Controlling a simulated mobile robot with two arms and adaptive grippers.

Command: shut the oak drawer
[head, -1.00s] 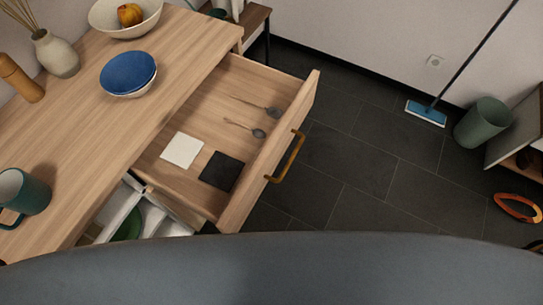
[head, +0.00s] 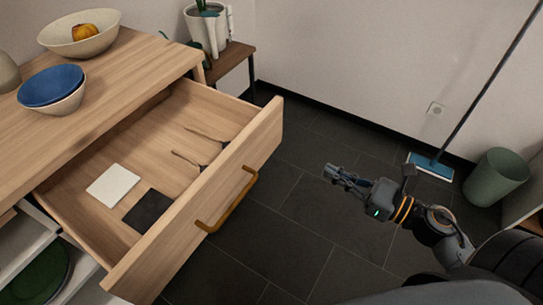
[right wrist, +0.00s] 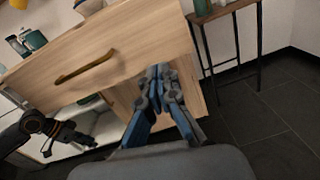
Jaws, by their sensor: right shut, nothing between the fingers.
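The oak drawer (head: 215,187) stands pulled out of the wooden cabinet in the head view, with a brass-coloured bar handle (head: 227,200) on its front. Inside lie a white square (head: 113,185), a black square (head: 147,211) and two dark spoons. My right gripper (head: 328,172) is shut and empty, to the right of the drawer front and apart from it. In the right wrist view, its fingers (right wrist: 160,72) overlap the drawer front's right part, and the handle (right wrist: 86,67) is to their left. My left gripper (right wrist: 85,138) shows small and dark at the left there; its jaws are unclear.
A blue bowl on a pale one (head: 52,90) and a fruit bowl (head: 80,32) stand on the cabinet top. Below the drawer is an open white compartment with a green dish (head: 40,275). A mop (head: 430,166) and green bin (head: 495,178) stand right. Dark floor before the drawer is clear.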

